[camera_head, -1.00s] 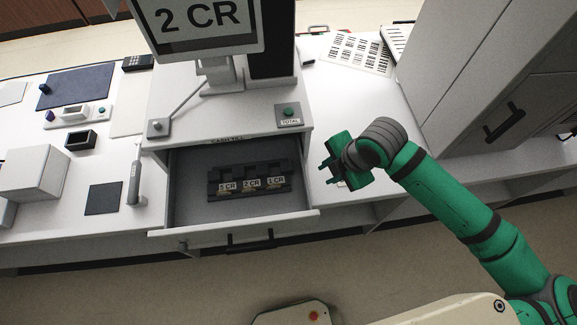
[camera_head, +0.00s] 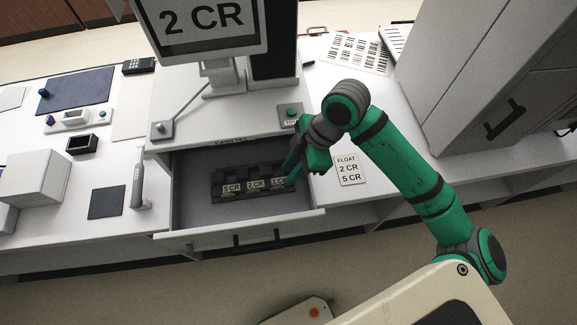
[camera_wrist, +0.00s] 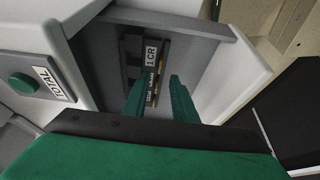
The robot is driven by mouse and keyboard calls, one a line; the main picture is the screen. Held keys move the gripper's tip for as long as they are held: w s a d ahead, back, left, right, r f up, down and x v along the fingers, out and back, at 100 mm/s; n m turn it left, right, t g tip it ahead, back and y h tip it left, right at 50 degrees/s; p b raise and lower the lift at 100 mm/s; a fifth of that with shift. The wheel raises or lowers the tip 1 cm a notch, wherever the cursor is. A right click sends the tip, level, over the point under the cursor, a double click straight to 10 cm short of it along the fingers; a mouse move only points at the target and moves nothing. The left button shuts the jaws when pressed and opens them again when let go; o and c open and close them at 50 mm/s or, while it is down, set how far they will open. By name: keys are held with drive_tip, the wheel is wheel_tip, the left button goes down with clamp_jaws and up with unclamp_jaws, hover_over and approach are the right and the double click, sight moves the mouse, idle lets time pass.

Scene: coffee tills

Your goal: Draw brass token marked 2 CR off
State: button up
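The open till drawer (camera_head: 200,212) holds a dark coin tray (camera_head: 218,180) with slots labelled 5 CR, 2 CR and 1 CR, left to right. A little brass shows at the 2 CR slot (camera_head: 256,190); single tokens are too small to tell apart. My gripper (camera_head: 293,168) is above the right end of the tray, beside the 1 CR slot. Thin brass edges show between the fingers, and nothing is clearly held.
The display (camera_head: 203,22) reads 2 CR. The TOTAL button (camera_head: 292,111) is on the till top, close to my gripper. A float card (camera_head: 348,168) reading 2 CR and 5 CR lies right of the drawer. A dark square mat (camera_head: 107,202) lies clear at left.

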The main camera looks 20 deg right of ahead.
sight(281, 184)
drive_tip(key=x, duration=0.7)
drive_tip(key=shift+a+f, duration=0.1)
drive_tip(key=shift+f, duration=0.15)
drive_tip(key=shift+c, duration=1.3)
drive_tip(key=shift+w, duration=0.1)
clamp_jaws()
drive_tip(key=shift+r, duration=0.15)
drive_tip(key=shift+r, duration=0.5)
